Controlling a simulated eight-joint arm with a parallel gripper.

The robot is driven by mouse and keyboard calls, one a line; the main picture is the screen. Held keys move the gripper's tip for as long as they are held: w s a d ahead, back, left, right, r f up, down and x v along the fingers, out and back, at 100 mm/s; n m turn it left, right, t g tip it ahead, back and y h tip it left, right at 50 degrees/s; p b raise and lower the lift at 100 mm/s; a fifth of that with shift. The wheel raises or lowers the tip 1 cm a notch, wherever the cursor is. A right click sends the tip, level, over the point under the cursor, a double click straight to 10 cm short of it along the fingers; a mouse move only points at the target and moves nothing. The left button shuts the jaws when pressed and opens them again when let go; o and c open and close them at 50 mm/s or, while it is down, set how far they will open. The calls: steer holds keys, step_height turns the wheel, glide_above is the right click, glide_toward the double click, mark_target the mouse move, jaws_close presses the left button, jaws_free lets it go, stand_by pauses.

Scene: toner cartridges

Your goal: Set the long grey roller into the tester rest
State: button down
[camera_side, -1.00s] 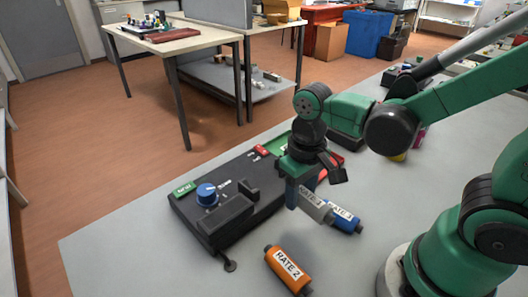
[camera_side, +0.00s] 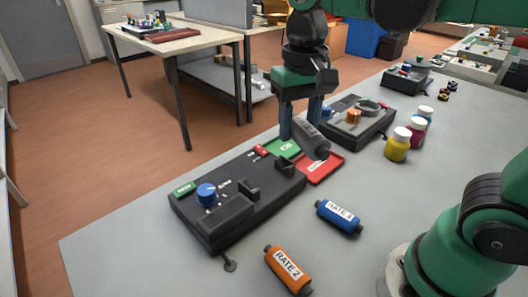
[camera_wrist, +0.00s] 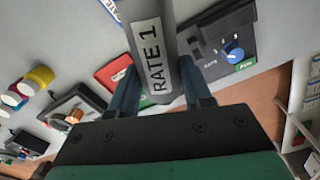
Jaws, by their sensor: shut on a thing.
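My gripper (camera_side: 300,122) is shut on the long grey roller (camera_side: 312,140), held in the air above the table and tilted in the side view. In the wrist view the tester (camera_wrist: 215,30) shows at upper right.
A blue roller (camera_side: 338,217) and an orange "RATE 2" roller (camera_side: 289,270) lie on the table in front of the tester. A green tray (camera_side: 284,148) and red tray (camera_side: 320,170) sit behind it. A second device (camera_side: 352,122) and several bottles (camera_side: 398,145) stand farther right.

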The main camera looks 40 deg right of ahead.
steer(key=w+d+f+m, duration=0.1)
steer(key=w+f+m, duration=0.1)
steer(key=m, duration=0.2)
steer(key=w+d+f+m, duration=0.1)
steer(key=w+f+m, duration=0.2)
steer(key=m, duration=0.2)
steer(key=w+d+f+m, duration=0.1)
steer(key=w+f+m, duration=0.1)
steer(key=f+m, duration=0.1)
steer(key=shift+w+f+m, duration=0.1)
steer(key=shift+w+m, duration=0.1)
steer(key=shift+m, duration=0.7)
glide_above(274, 178)
steer(key=shift+f, duration=2.25)
steer(key=shift+f, duration=0.9)
steer(key=shift+c, duration=1.5)
jaws_free()
steer(key=shift+r, duration=2.35)
